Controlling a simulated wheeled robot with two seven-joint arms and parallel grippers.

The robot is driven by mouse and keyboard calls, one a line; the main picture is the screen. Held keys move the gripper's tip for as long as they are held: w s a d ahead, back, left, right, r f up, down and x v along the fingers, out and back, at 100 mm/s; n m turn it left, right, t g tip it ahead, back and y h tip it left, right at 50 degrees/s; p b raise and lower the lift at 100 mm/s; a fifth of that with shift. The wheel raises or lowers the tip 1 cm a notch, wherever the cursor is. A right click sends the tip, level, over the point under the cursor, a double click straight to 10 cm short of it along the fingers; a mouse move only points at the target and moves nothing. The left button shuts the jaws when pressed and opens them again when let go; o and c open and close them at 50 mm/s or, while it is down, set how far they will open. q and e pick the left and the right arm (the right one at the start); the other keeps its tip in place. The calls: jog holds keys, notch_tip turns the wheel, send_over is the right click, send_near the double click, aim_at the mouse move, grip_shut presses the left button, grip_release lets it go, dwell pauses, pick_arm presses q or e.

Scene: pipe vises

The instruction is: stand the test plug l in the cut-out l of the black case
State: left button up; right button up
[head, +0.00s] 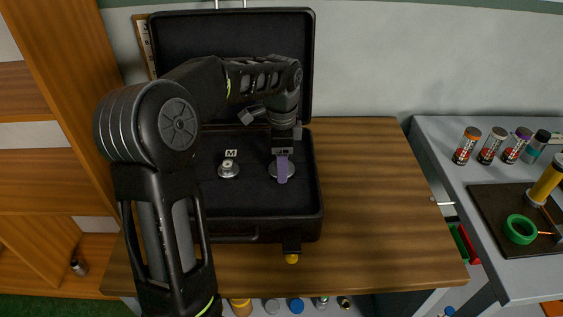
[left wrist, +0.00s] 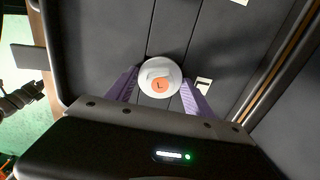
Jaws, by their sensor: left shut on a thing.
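The black case (head: 228,207) lies open on the wooden table, its lid raised at the back. My left gripper (head: 283,168) reaches down over the right half of the case and is shut on test plug l (head: 273,172), a silvery round piece. In the left wrist view the plug's top (left wrist: 160,82) shows an orange spot marked L between the purple fingers. The plug is at or just above the case floor; I cannot tell whether it is seated. My right gripper is not in view.
Another silvery plug (head: 229,170) stands in the case beside a label M (head: 231,153). The wooden table (head: 370,190) is clear to the right of the case. A grey bench (head: 450,150) at the right holds several small bottles and a green ring (head: 519,229).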

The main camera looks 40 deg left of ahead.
pick_arm(q)
jog(key=o, duration=1.8)
jog(key=shift+s+d+f, duration=0.1)
jog(key=shift+s+f, duration=0.15)
jog(key=shift+f, duration=0.45)
jog(key=shift+c, duration=0.2)
jog(key=shift+w+r+p, duration=0.1)
jog(key=shift+r+p, duration=0.25)
jog(key=shift+r, duration=0.2)
jog(key=shift+w+r, duration=0.1)
jog(key=shift+r, duration=0.25)
notch_tip(320, 180, up, 6)
jog(key=shift+f, duration=0.2)
notch_tip(320, 180, up, 6)
jog(key=p, duration=0.4)
jog(key=shift+r, duration=0.15)
